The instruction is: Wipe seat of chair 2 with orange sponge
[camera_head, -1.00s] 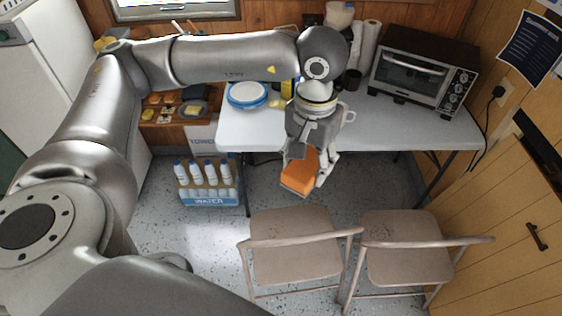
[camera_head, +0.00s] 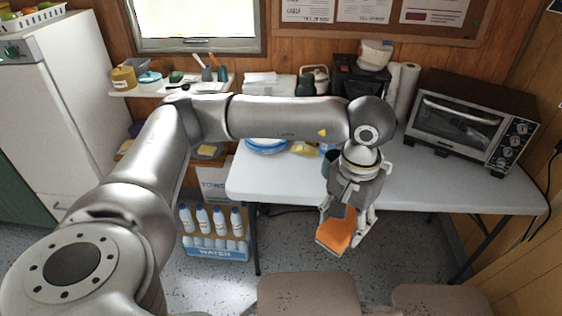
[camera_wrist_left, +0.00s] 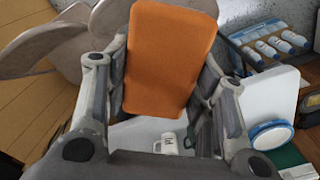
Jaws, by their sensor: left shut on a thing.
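My left gripper (camera_head: 347,222) is shut on the orange sponge (camera_head: 337,236), in front of the white table's front edge in the head view. The sponge also shows large between the fingers in the left wrist view (camera_wrist_left: 168,58). Two beige folding chairs are partly in the head view: the left chair's seat (camera_head: 306,293) has dark specks on it, and the right chair's seat (camera_head: 438,300) is cut off by the bottom edge. The sponge is above and behind the chairs, apart from both seats. Which one is chair 2 is not marked. My right gripper is not in view.
The white table (camera_head: 290,185) carries a toaster oven (camera_head: 468,125) and a blue-rimmed plate stack (camera_head: 266,146). A pack of water bottles (camera_head: 213,232) stands on the floor at left. A white fridge (camera_head: 62,110) is far left.

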